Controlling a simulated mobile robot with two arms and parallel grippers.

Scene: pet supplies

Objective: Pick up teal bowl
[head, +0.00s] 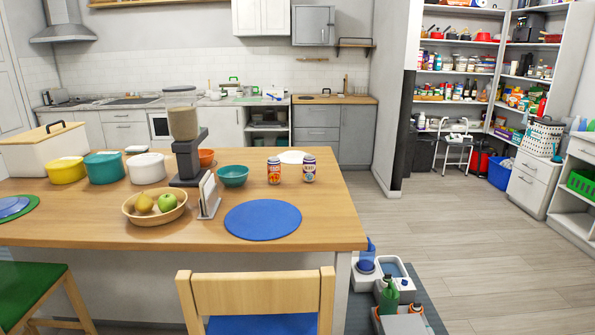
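A small teal bowl (233,176) sits upright on the wooden island table (100,225), just right of the dark coffee grinder or dispenser (187,150). A larger teal pot-like container (104,168) stands further left on the same table, between a yellow container (66,170) and a white one (147,168). An orange bowl (206,157) is behind the small teal bowl. Neither of my grippers shows in the head view.
A napkin holder (208,195), a fruit bowl (155,207), a blue round mat (262,220) and two cans (274,171) are near the teal bowl. A wooden chair (255,295) stands at the table's front. Items on a grey mat (433,315) lie by its right end; floor further right is open.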

